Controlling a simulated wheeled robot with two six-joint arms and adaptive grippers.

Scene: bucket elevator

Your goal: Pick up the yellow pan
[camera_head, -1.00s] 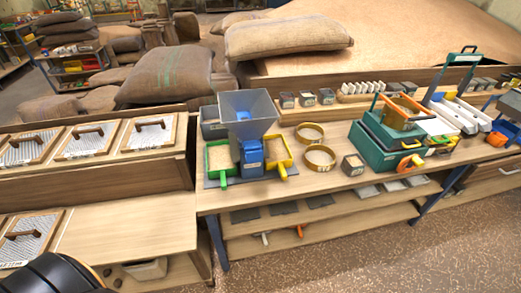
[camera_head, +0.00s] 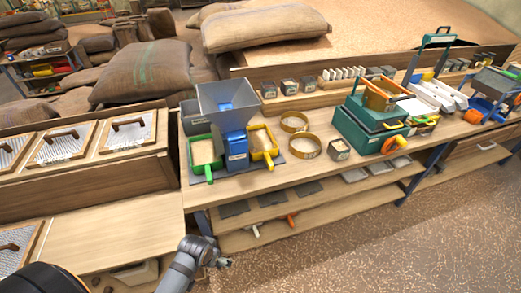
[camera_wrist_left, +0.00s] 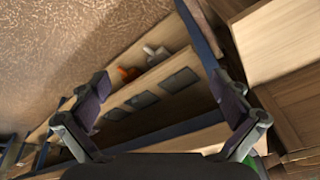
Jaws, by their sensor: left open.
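The yellow pan (camera_head: 262,140) sits on the bench in the head view, at the right side of the blue-and-grey hopper mill (camera_head: 232,132). It holds tan grain, and its yellow handle points toward the bench front. A similar green pan (camera_head: 204,153) is on the mill's left side. My left gripper (camera_head: 222,262) is low in front of the bench, below and apart from the yellow pan. In the left wrist view its fingers (camera_wrist_left: 162,85) are spread with nothing between them. I cannot make out the yellow pan in that view. My right gripper is not in view.
Two sieve rings (camera_head: 304,146) and a small box (camera_head: 339,149) stand right of the yellow pan. A teal machine (camera_head: 368,130) is farther right. Lower shelves (camera_head: 268,230) hold dark plates and scoops. Framed screens (camera_head: 62,146) are at left. Open floor lies at lower right.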

